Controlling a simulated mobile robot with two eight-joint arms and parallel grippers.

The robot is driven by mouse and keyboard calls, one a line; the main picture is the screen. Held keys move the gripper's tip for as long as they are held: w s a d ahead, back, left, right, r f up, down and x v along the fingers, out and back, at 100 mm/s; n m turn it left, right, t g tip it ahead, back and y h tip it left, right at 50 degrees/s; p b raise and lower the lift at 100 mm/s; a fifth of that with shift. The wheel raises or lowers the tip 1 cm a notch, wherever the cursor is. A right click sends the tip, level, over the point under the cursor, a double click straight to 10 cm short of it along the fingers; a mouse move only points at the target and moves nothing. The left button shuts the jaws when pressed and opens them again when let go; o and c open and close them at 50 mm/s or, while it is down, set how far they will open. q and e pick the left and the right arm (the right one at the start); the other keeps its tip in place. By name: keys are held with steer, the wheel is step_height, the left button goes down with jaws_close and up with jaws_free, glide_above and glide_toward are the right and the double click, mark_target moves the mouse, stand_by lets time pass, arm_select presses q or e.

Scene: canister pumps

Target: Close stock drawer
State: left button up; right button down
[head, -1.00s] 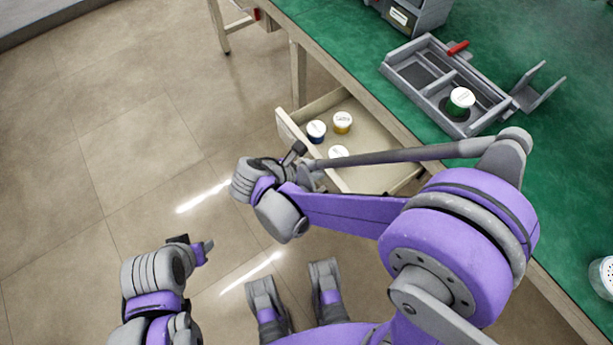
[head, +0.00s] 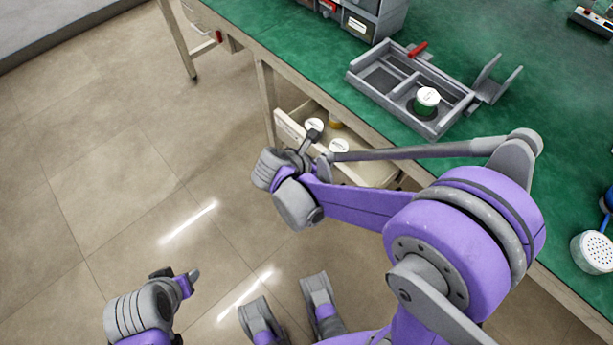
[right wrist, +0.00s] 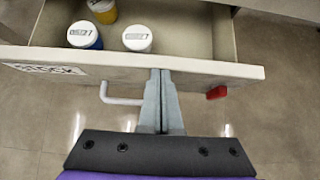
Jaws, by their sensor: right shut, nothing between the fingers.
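The stock drawer (head: 290,131) is partly pulled out from under the green-topped bench. In the right wrist view its front panel (right wrist: 205,66) carries a label and a pale handle (right wrist: 112,97). Inside lie a blue canister (right wrist: 84,35), a yellow canister (right wrist: 103,11) and a white-lidded canister (right wrist: 138,39). My right gripper (head: 315,136) is shut and empty. Its fingertips (right wrist: 160,72) are at the top edge of the drawer front, right of the handle; they appear to touch it. My left gripper (head: 190,276) is low at the left, over the floor, away from the drawer; its jaw state is unclear.
A grey tray (head: 370,68) with a green canister (head: 427,100) stands on the bench (head: 300,40). A grey bin unit (head: 372,18) stands behind it. A white perforated-top object (head: 592,252) is at the right. A red tab (right wrist: 217,92) hangs below the drawer front. The floor at left is clear.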

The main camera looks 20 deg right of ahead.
steer(key=w+d, duration=0.3)
steer(key=d, duration=0.5)
steer(key=shift+d, duration=0.25)
steer(key=shift+a, duration=0.1)
